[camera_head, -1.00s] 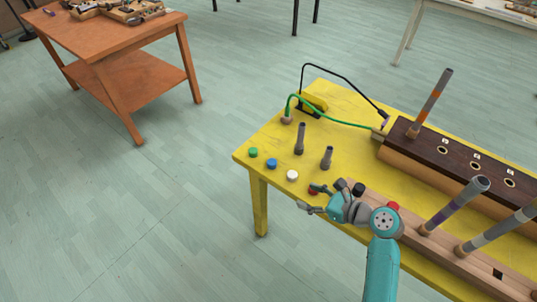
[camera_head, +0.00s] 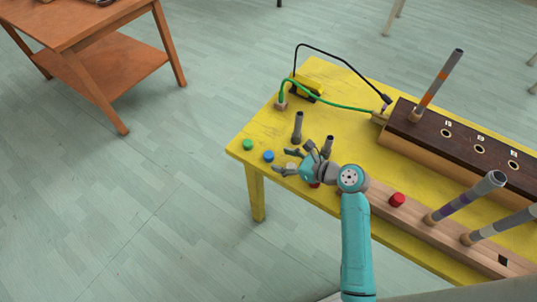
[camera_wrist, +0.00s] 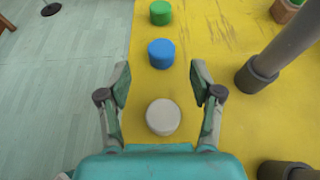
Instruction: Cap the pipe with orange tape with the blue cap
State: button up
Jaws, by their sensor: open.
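The blue cap (camera_head: 268,156) stands on the yellow table near its left front edge. In the wrist view the blue cap (camera_wrist: 161,53) lies ahead of the fingertips, centred between them. My gripper (camera_head: 289,161) is open and empty, low over the table; in the wrist view its fingers (camera_wrist: 158,80) straddle the line of caps, with the white cap (camera_wrist: 163,116) between them, apparently untouched. The pipe with orange tape (camera_head: 437,84) stands upright, slightly tilted in the picture, in the left end of the dark wooden block (camera_head: 463,133). Its top looks uncapped.
The green cap (camera_head: 247,144) is beyond the blue one. Two short grey pipes (camera_head: 297,127) stand close to my gripper. A green cable (camera_head: 335,103) crosses the table behind. A red cap (camera_head: 397,199) and taped pipes (camera_head: 467,196) sit on a light wooden rail at right.

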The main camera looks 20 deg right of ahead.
aim_at(273, 156)
jog(key=shift+x, duration=2.65)
jog(key=shift+r, duration=0.1)
jog(key=c, duration=0.9)
